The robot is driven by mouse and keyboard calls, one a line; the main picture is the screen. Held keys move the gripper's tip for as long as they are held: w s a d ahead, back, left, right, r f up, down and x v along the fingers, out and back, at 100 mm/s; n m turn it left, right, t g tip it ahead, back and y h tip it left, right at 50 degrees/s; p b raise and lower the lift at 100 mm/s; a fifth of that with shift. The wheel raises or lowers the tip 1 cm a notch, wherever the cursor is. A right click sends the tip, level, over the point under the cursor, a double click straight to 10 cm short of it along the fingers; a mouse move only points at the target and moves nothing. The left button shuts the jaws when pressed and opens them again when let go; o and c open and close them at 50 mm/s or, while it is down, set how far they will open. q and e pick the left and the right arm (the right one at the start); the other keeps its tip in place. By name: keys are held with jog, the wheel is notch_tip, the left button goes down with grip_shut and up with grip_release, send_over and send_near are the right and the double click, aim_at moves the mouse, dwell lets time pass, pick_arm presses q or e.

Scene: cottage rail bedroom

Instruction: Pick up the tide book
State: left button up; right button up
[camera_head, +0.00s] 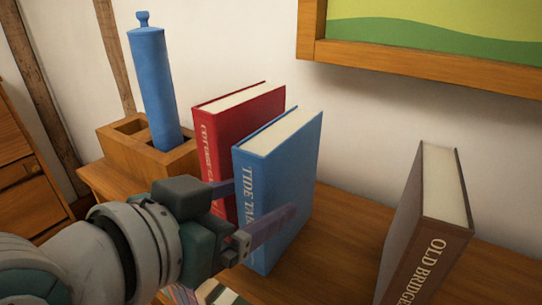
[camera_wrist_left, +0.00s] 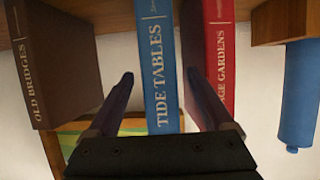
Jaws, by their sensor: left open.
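The tide book is the blue book (camera_head: 283,172) with "TIDE TABLES" on its spine, standing upright on the wooden surface. It also shows in the left wrist view (camera_wrist_left: 157,60), spine toward the camera. My left gripper (camera_head: 258,200) is open around its spine side. One finger lies in front of the blue cover, and the other reaches between the blue book and the red book (camera_head: 240,112). In the left wrist view my two fingers (camera_wrist_left: 161,95) flank the blue spine, with a visible gap on the left side. My right gripper is not in view.
The red book stands close behind the blue one. A brown "OLD BRIDGES" book (camera_head: 423,225) stands apart on the right. A wooden holder (camera_head: 118,143) with a blue cylinder (camera_head: 157,90) stands at left. A framed picture (camera_head: 400,62) hangs above. Bare wooden surface (camera_head: 345,235) lies between the blue and brown books.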

pick_arm(q)
jog(key=shift+w+d+f, duration=0.2)
jog(key=shift+w+d, duration=0.05)
jog(key=shift+w, duration=0.15)
grip_shut()
dwell(0.4)
jog(key=shift+r, duration=0.15)
